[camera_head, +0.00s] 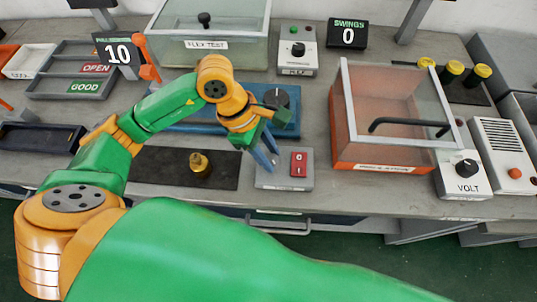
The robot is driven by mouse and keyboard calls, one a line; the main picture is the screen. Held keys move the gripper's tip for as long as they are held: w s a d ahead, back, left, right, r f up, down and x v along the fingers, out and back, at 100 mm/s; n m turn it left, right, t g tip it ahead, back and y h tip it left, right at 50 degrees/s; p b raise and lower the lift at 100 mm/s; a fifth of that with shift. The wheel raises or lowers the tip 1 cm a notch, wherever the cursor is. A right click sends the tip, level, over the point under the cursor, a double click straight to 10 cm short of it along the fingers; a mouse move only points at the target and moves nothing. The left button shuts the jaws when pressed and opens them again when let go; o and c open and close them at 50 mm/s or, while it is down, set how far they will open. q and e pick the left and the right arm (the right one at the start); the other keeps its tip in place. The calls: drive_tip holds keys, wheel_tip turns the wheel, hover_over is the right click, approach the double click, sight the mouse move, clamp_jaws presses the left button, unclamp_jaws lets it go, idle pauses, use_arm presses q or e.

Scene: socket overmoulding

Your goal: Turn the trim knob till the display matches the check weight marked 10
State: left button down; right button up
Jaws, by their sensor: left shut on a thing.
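A dark display (117,52) at the upper left reads 10. A brass check weight (200,163) stands on a black mat (150,172); I cannot read its marking. A black knob (276,97) with a pale pointer line sits on a blue base, just behind my left gripper; I cannot tell if it is the trim knob. My left gripper (268,157) points down over the left part of a grey box with a red switch (299,163). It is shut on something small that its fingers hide. My right gripper is out of view.
A second display (347,35) reads SWINGS 0. A clear-walled orange bin (380,166) stands to the right, with a VOLT knob box (463,176) beside it. A glass-sided FLEX TEST case (236,52) is at the back, and a sorting tray (60,92) at the left.

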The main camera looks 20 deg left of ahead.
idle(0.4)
use_arm(q)
drive_tip(key=c, duration=0.5)
unclamp_jaws()
drive_tip(key=v, duration=0.7)
drive_tip(key=shift+r+b, duration=0.1)
drive_tip(key=shift+b, duration=0.2)
